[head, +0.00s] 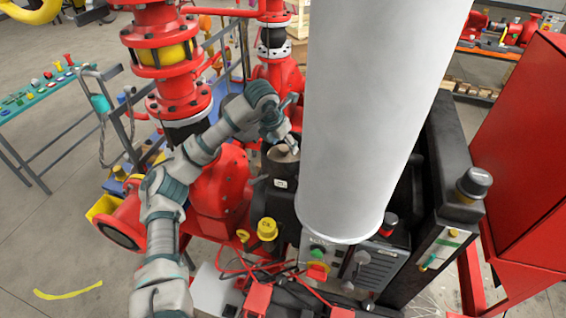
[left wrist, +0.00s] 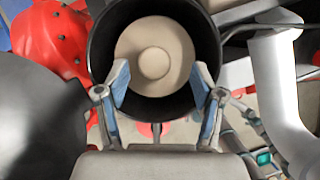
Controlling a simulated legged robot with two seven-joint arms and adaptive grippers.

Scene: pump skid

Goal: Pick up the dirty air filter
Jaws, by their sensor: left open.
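The dirty air filter (left wrist: 154,55) appears to be the round beige piece with a raised centre knob inside a black cylindrical housing (left wrist: 103,42) in the left wrist view. In the head view its brownish top (head: 283,153) shows at the mouth of the dark housing (head: 276,200). My left gripper (left wrist: 160,82) is open, its two blue-padded fingers on either side of the filter's lower part, over the housing mouth. I cannot tell whether they touch it. In the head view this gripper (head: 288,141) is just above the filter. My right gripper is not in view.
A large pale cylinder (head: 375,110) hides much of the head view right of the housing. A control box (head: 370,268) with knobs stands below it. Red pump piping (head: 215,185) is close on the left, and a red cabinet (head: 525,150) on the right. A green table (head: 45,100) stands farther left.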

